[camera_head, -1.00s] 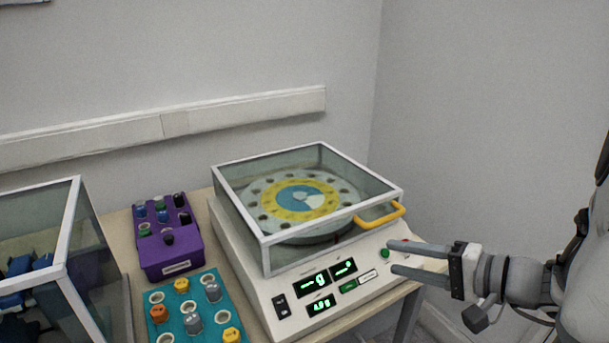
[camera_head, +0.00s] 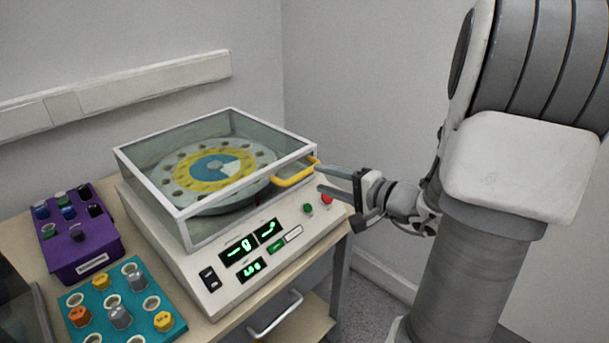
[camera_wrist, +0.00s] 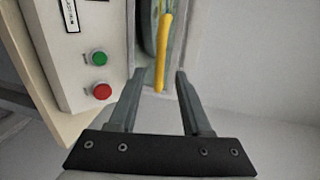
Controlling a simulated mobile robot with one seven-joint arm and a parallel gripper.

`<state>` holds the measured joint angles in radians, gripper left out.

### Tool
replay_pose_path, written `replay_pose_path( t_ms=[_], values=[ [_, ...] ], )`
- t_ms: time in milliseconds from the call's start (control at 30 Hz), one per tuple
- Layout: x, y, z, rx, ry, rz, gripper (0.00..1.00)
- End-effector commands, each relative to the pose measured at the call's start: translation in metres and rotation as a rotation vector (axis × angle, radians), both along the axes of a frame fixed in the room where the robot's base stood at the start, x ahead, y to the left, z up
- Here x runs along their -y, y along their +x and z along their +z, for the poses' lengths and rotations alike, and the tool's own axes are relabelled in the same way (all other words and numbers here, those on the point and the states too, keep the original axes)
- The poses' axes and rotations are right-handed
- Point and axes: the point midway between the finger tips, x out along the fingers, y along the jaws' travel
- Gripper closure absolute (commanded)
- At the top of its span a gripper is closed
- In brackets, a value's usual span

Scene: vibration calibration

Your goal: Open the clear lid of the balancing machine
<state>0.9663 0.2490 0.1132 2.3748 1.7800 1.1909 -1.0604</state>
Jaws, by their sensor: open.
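The balancing machine (camera_head: 215,268) stands on the table with its clear lid (camera_head: 160,200) shut over a yellow and blue disc (camera_head: 215,168). The lid's yellow handle (camera_head: 295,175) sticks out at its front right. My gripper (camera_head: 318,178) is open and empty, its fingers pointing left towards the handle. In the wrist view the handle (camera_wrist: 164,55) shows ahead of and between the two open fingers (camera_wrist: 155,80). I cannot tell whether a finger touches it.
A green button (camera_head: 308,209) and a red button (camera_head: 323,199) sit on the panel near my gripper. A purple box (camera_head: 85,255) and a teal tray (camera_head: 135,318) of weights stand to the left. A drawer handle (camera_head: 275,315) is below the tabletop.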

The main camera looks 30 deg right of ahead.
Motion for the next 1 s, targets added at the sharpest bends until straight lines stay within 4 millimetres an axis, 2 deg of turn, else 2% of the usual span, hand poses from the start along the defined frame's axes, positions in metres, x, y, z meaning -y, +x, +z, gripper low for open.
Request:
replay_pose_path(
  t_ms=[100, 300, 500, 733, 767, 1000],
  values=[
    [-0.01, 0.023, -0.006, 0.0, 0.0, 0.005, 0.52],
    [-0.019, 0.05, -0.012, 0.0, 0.0, 0.002, 0.52],
    [-0.022, 0.06, -0.013, 0.0, 0.0, 0.0, 0.52],
    [-0.022, 0.061, -0.013, 0.0, 0.0, 0.0, 0.52],
    [-0.022, 0.061, -0.013, 0.0, 0.0, 0.0, 0.53],
    [-0.022, 0.06, -0.013, 0.0, 0.0, 0.0, 0.96]
  ],
)
